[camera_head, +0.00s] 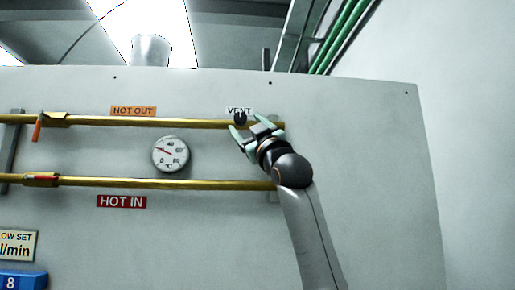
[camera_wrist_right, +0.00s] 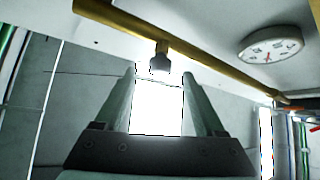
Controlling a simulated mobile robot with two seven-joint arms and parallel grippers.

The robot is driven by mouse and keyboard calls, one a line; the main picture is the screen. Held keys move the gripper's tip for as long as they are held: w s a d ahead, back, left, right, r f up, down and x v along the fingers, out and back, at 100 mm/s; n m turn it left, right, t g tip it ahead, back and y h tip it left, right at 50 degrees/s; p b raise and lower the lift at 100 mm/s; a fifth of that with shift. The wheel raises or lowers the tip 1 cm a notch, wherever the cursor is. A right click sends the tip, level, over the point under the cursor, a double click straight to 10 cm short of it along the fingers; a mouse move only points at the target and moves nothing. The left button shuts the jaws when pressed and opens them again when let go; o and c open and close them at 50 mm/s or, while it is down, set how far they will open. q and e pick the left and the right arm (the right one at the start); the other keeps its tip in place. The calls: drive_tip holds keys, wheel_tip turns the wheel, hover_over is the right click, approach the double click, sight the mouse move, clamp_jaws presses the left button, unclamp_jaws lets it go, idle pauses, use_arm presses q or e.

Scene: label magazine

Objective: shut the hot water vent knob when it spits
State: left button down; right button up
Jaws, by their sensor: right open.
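The small dark vent knob (camera_head: 240,118) sits at the right end of the upper brass pipe, by the VENT label (camera_head: 239,110). In the right wrist view the knob (camera_wrist_right: 160,63) hangs on a short stem off the pipe, beyond the fingertips and roughly centred between them. My right gripper (camera_head: 247,121) is open at the knob, its pale green fingers spread. In the wrist view this gripper (camera_wrist_right: 160,76) has nothing between its fingers. I cannot tell whether the fingers touch the knob. No spray or drops show at the vent. My left gripper is not in view.
The HOT OUT pipe (camera_head: 180,122) and HOT IN pipe (camera_head: 170,184) run across the pale panel (camera_head: 370,160). A round gauge (camera_head: 171,154) sits between them. An orange lever (camera_head: 38,130) and a red-handled valve (camera_head: 42,180) are at left. The panel's right side is clear.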

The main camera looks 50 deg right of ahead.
drive_tip(key=b+v, duration=0.3)
drive_tip(key=v, duration=0.4)
drive_tip(key=shift+s, duration=0.2)
drive_tip(key=shift+f, duration=0.2)
